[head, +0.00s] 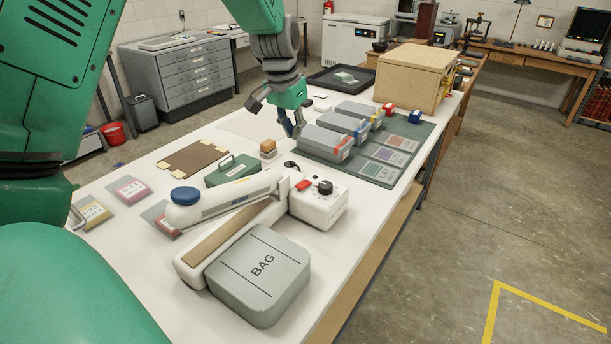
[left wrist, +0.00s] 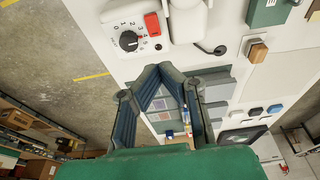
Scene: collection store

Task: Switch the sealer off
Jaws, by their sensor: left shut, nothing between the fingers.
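The sealer (head: 230,205) is white, with a long arm ending in a blue pad, and stands on the white table. Its control box (head: 320,205) carries a red switch (head: 303,184) and a black dial (head: 325,187). In the left wrist view the red switch (left wrist: 152,24) is beside the black dial (left wrist: 128,41), which is ringed by numbers; I cannot tell its exact setting. My left gripper (head: 290,125) is shut and empty, beyond the control box and beside the grey boxes, apart from the switch. In the left wrist view its fingertips (left wrist: 160,72) meet below the control box. My right gripper is not in view.
A grey BAG case (head: 262,278) lies in front of the sealer. A green handled box (head: 232,171) and a wooden-topped block (head: 268,147) stand behind it. Grey boxes (head: 325,142) sit on a dark mat (head: 375,178). A wooden crate (head: 412,78) stands farther back.

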